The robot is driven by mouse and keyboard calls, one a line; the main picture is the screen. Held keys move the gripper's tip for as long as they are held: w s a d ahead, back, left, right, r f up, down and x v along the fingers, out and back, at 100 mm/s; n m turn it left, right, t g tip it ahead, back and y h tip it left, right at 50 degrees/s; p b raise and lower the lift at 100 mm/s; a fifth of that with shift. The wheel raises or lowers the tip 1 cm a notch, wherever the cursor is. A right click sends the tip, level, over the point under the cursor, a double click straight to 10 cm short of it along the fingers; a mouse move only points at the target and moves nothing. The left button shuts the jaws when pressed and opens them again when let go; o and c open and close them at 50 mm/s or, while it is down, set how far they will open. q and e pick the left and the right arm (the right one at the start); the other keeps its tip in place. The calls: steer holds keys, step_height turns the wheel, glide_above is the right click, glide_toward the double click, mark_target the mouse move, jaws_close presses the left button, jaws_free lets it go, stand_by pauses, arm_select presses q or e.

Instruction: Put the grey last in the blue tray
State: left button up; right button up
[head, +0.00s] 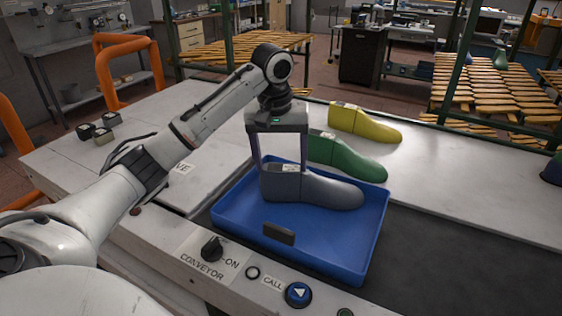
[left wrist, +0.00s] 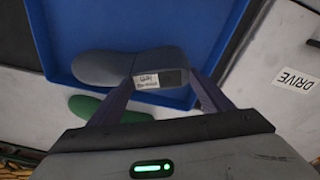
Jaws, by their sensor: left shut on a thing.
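The grey last (head: 318,190) is over the floor of the blue tray (head: 373,238), within its walls; I cannot tell whether it touches the floor. My left gripper (head: 278,170) points down and is shut on the heel end of the grey last. In the left wrist view the grey last (left wrist: 105,67) shows between the two fingers (left wrist: 158,98), with a white label on its heel, against the blue tray (left wrist: 200,25). The right gripper is not in view.
A green last (head: 350,155) lies just behind the tray, and a yellow last (head: 368,125) lies farther back on the pale table. The dark belt (head: 450,260) right of the tray is clear.

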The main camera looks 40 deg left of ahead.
arm_select(q)
steer(key=shift+f, duration=0.2)
steer(key=o, duration=2.1)
steer(key=shift+f, duration=0.1)
steer(key=shift+c, duration=0.2)
step_height(320, 180, up, 12)
steer(key=s, duration=0.2)
steer(key=shift+d, duration=0.3)
